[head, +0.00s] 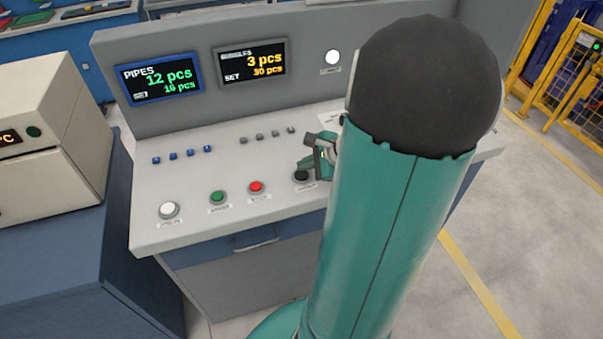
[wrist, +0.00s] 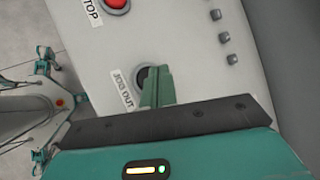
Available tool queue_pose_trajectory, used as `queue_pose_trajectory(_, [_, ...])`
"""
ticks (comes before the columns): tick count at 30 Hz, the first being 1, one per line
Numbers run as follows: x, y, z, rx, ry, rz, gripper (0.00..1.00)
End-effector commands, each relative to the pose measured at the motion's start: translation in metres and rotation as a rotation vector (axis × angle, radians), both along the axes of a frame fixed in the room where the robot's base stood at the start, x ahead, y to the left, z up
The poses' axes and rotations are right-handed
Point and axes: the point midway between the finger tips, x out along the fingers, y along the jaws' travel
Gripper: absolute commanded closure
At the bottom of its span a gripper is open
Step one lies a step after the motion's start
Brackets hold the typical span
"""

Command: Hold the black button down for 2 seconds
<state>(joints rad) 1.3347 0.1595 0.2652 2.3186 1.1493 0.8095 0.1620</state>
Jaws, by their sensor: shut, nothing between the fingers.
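The black button (head: 301,176) is at the right end of the front row on the sloped panel (head: 250,214). In the wrist view the black button (wrist: 141,74) shows beside a "JOG OUT" label, partly hidden behind the fingers. My gripper (head: 317,168) is shut and empty, with its green fingertips at the button. In the wrist view my gripper (wrist: 156,84) reaches over the button's near side. I cannot tell whether the tips touch the button or whether it is pressed in.
A red button (head: 256,187), a green button (head: 217,197) and a white button (head: 168,209) are left of the black one. Small blue and grey knobs sit behind them. Two screens (head: 160,77) (head: 250,74) and a white lamp (head: 332,57) are on the back panel.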

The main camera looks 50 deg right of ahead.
Motion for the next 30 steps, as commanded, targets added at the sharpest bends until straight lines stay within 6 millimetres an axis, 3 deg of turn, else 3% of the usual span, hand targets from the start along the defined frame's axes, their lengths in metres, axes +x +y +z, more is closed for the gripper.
queue_pose_trajectory(30, [0.0002,0.0001,-0.0086,0.0,0.0,0.0,1.0])
